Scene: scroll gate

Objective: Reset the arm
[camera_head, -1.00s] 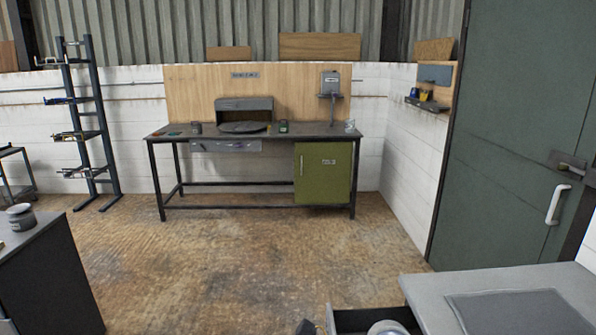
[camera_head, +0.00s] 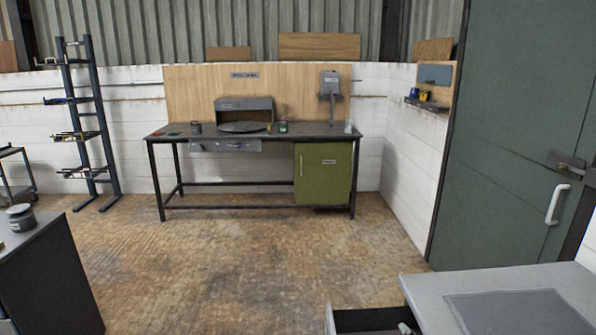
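Neither of my grippers shows in the head view now. A small light piece at the bottom edge, inside the open drawer (camera_head: 352,322), is too little to identify. The drawer sticks out to the left from under a grey worktop (camera_head: 425,300) at the lower right.
A workbench (camera_head: 285,130) with a green cabinet door (camera_head: 323,174) stands against the back wall. A dark rack (camera_head: 105,130) is at the left. A dark cabinet (camera_head: 50,275) with a grey pot (camera_head: 20,218) is lower left. A green door (camera_head: 515,140) is at right. The middle floor is clear.

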